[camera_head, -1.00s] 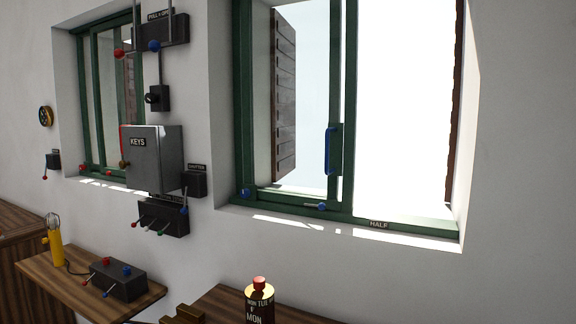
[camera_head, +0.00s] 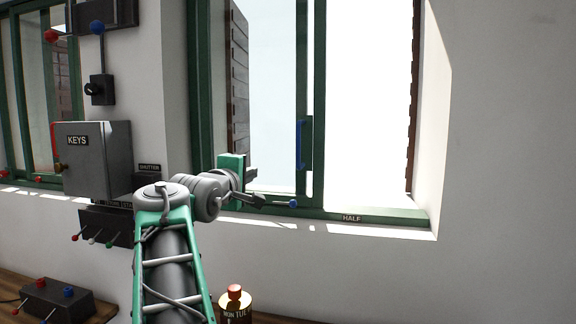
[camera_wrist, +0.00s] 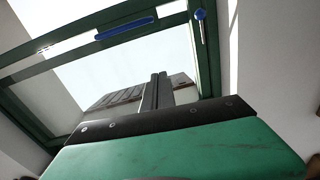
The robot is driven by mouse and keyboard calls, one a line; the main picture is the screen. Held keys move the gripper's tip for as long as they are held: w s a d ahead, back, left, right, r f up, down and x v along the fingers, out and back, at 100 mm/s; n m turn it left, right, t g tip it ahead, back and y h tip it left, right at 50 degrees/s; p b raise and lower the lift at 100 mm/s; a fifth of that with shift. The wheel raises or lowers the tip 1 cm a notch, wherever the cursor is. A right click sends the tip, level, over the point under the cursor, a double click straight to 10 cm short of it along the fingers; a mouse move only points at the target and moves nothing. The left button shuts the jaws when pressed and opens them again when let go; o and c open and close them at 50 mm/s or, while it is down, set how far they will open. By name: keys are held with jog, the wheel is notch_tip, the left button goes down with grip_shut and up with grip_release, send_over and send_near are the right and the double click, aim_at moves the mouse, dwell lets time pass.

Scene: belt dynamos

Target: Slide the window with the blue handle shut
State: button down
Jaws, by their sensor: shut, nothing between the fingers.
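The window has a green frame (camera_head: 200,100) and a blue upright handle (camera_head: 300,145) on a green sash stile. That stile stands close to the middle post (camera_head: 319,100). The handle also shows in the wrist view (camera_wrist: 125,28), at the upper left. My gripper (camera_head: 253,172) is in front of the lower left of the window, left of and below the handle and apart from it. Its fingers show shut and empty in the wrist view (camera_wrist: 158,90).
A sill label reads HALF (camera_head: 351,218). A grey KEYS box (camera_head: 92,155) and lever panels are on the wall to the left. A bottle with a red cap (camera_head: 235,300) and a control box (camera_head: 50,298) stand below. The wall at right is clear.

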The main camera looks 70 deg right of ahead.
jog(key=s+d+r+g+p, duration=0.1)
jog(key=s+d+p, duration=0.2)
jog(key=d, duration=0.9)
jog(key=shift+s+d+r+h, duration=0.2)
jog(key=shift+s+r+h, duration=0.2)
jog(key=shift+s, duration=0.5)
